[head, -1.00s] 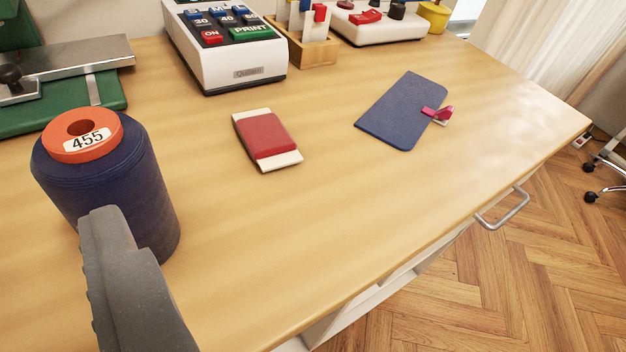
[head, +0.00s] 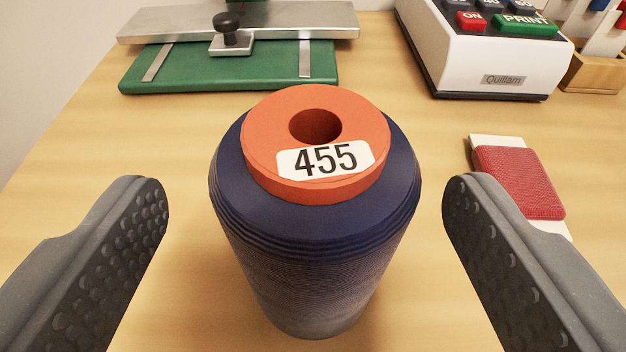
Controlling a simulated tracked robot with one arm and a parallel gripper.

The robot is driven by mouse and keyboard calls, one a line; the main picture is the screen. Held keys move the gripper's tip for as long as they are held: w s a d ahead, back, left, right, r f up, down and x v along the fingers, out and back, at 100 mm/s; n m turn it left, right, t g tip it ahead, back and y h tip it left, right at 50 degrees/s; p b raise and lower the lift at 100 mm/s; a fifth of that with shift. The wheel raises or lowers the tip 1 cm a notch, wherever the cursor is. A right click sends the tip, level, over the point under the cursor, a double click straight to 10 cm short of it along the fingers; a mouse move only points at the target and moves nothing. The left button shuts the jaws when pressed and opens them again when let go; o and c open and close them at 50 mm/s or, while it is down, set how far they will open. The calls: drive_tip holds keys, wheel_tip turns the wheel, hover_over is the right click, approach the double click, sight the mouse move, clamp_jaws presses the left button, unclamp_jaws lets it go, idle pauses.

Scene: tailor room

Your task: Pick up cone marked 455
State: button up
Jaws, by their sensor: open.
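The cone marked 455 (head: 315,245) stands upright on the wooden table, wound with dark blue thread. It has an orange top with a round hole and a white label reading 455. My gripper (head: 306,200) is open, with one grey finger at the left and one at the right of the cone. A gap shows between each finger and the cone in the picture; neither appears to touch it. The cone's far side is hidden.
A green and metal device (head: 235,65) with a black knob stands behind the cone. A white printer (head: 490,70) is at the back right. A red and white packet (head: 520,182) lies right of the cone, partly behind my right finger. Bare table (head: 90,130) shows at left.

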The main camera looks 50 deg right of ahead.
drive_tip(key=x, duration=0.2)
drive_tip(key=b+x, duration=0.1)
drive_tip(key=x, duration=0.1)
drive_tip(key=shift+s+d+f, duration=0.1)
drive_tip(key=shift+d+f, duration=0.05)
drive_tip(key=shift+f, duration=0.2)
drive_tip(key=shift+w+d, duration=0.4)
drive_tip(key=c, duration=1.1)
drive_tip(key=shift+r, duration=0.1)
drive_tip(key=shift+c, duration=0.2)
